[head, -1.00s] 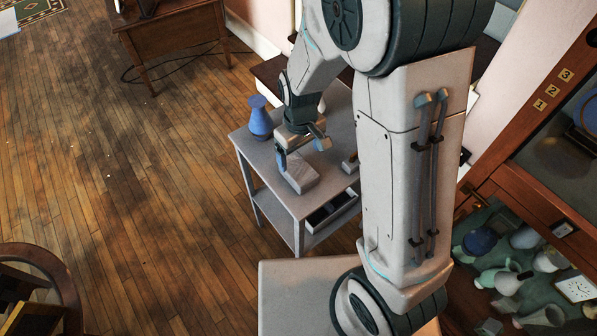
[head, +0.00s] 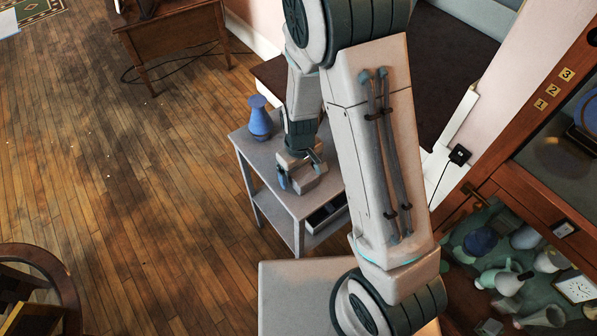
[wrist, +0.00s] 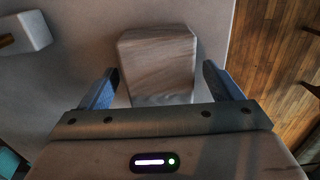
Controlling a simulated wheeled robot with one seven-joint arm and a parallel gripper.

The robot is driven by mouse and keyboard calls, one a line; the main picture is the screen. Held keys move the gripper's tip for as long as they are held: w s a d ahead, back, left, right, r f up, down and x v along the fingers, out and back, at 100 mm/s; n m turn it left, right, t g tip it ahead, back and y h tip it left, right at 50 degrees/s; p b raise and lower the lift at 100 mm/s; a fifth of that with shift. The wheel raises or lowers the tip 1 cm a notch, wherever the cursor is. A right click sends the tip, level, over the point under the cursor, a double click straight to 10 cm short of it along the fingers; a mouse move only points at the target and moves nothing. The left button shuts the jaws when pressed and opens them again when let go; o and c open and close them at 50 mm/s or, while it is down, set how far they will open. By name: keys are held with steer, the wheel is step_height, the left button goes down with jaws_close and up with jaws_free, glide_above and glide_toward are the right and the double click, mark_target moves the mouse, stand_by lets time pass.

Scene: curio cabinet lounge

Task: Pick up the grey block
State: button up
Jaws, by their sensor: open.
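The grey block (wrist: 157,68) lies on the grey side table, with a faint grain on its top. In the wrist view it sits between and ahead of the two blue fingers of my open gripper (wrist: 163,86), with a gap on each side. In the head view my gripper (head: 298,179) is low over the block (head: 307,180) near the table's front, and it hides part of the block. Whether the fingers reach below the block's top I cannot tell.
A blue vase (head: 260,119) stands on the side table (head: 254,150) behind and left of the gripper. A pale object with a brown part (wrist: 24,33) lies left of the block in the wrist view. The table edge is close on the right there. A cabinet (head: 540,190) stands at the right.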

steer(key=c, duration=1.1)
steer(key=shift+c, duration=0.2)
steer(key=shift+r, duration=0.1)
steer(key=shift+r, duration=0.55)
step_height(320, 180, up, 2)
steer(key=shift+w+r, duration=0.1)
steer(key=shift+r, duration=0.15)
steer(key=s+d+r, duration=0.4)
steer(key=d+r, duration=0.3)
steer(key=d, duration=0.4)
steer(key=shift+s, duration=0.2)
steer(key=shift+r, duration=0.1)
steer(key=o, duration=0.5)
steer(key=shift+a, duration=0.1)
steer(key=c, duration=0.6)
